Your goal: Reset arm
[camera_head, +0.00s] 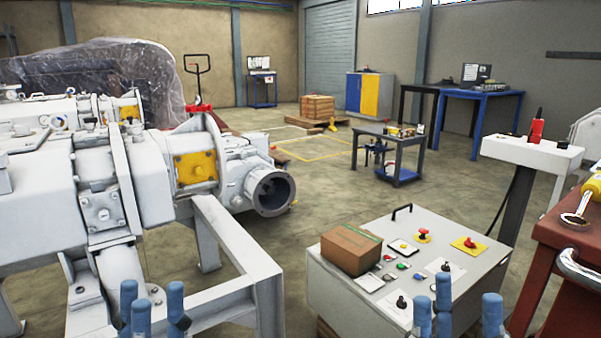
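My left gripper (153,300) shows at the bottom left as blue fingertips pointing up, in front of the white machine's frame. Its fingertips stand apart with nothing visible between them. My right gripper (460,302) shows at the bottom right, also as blue fingertips standing apart, with nothing visible between them. It appears in front of the near right part of the grey control box (330,285). The lower parts of both grippers are cut off by the picture's bottom edge.
The large white screw vacuum machine (150,180) fills the left side. A cardboard box (350,248) sits on the control box among buttons. A red cabinet (570,235) with a yellow-handled tool (590,195) stands at the right edge. Open floor (335,185) lies in the middle.

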